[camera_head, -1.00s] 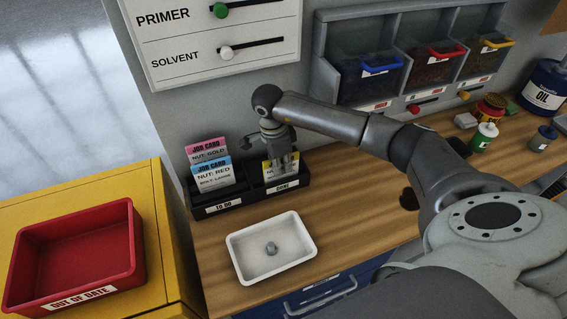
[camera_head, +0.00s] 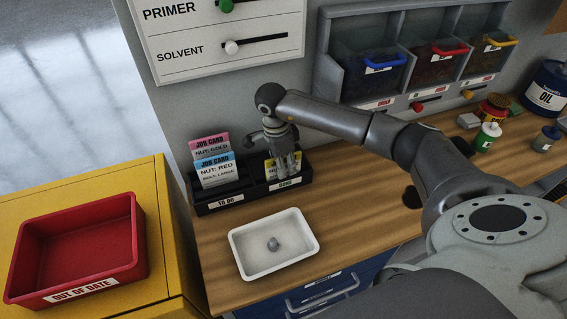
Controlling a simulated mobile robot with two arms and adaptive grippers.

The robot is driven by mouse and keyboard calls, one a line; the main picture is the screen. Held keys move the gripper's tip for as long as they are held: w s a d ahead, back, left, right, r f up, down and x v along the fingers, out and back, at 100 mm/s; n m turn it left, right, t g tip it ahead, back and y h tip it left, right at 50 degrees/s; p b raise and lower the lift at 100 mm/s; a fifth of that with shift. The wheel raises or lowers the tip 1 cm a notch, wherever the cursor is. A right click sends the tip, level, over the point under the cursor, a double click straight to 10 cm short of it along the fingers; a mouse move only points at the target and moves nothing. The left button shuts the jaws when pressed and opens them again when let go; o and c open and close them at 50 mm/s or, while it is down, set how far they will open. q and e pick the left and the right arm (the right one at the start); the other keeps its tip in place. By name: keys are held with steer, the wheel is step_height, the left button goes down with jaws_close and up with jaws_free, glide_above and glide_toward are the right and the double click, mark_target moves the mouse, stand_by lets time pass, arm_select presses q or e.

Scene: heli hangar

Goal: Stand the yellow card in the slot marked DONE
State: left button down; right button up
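The yellow card (camera_head: 270,170) stands in the right part of the black card holder (camera_head: 247,196), behind the label DONE. My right gripper (camera_head: 286,172) is directly over that slot, fingers pointing down, and covers much of the card. I cannot tell whether its fingers are closed on the card or apart. A pink card (camera_head: 209,144) and a blue card (camera_head: 216,172) stand in the left part, marked TO DO. My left gripper is not in view.
A white tray (camera_head: 246,263) with a small metal nut (camera_head: 273,244) lies in front of the holder. A red OUT OF DATE bin (camera_head: 132,262) stands on the yellow cabinet at left. Parts bins (camera_head: 340,75) and a slider panel (camera_head: 170,72) are behind.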

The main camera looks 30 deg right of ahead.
step_height(320, 180, up, 2)
steer(key=shift+w+p, duration=0.1)
steer(key=shift+p, duration=0.3)
step_height(320, 180, up, 11)
steer(key=a+b, duration=0.1)
steer(key=b, duration=0.2)
steer(key=shift+a+b, duration=0.2)
steer(key=shift+b, duration=0.2)
steer(key=shift+w, duration=0.1)
